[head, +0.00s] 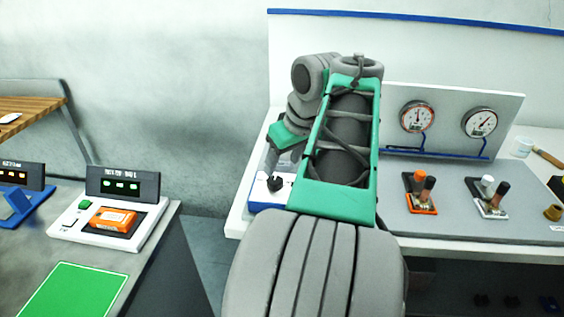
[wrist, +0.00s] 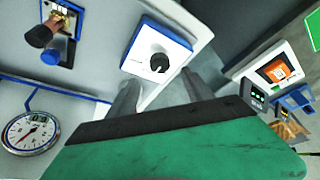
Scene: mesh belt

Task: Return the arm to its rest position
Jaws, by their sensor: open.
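My arm (head: 340,150) reaches forward over the white bench, in grey and green links. My gripper (wrist: 160,78) shows in the wrist view as two grey fingers, spread apart with nothing between them. A white box with a blue edge and a black knob (wrist: 159,62) lies beyond the fingers. The fingers look apart from the knob, but the exact gap cannot be told. In the head view the box (head: 260,194) sits at the bench's left edge, partly covered by my arm.
A panel with two dial gauges (head: 417,117) and blue piping stands behind my arm. The left table holds a scale (head: 108,222) with an orange item and a green mat (head: 72,290). A floor gap separates the tables.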

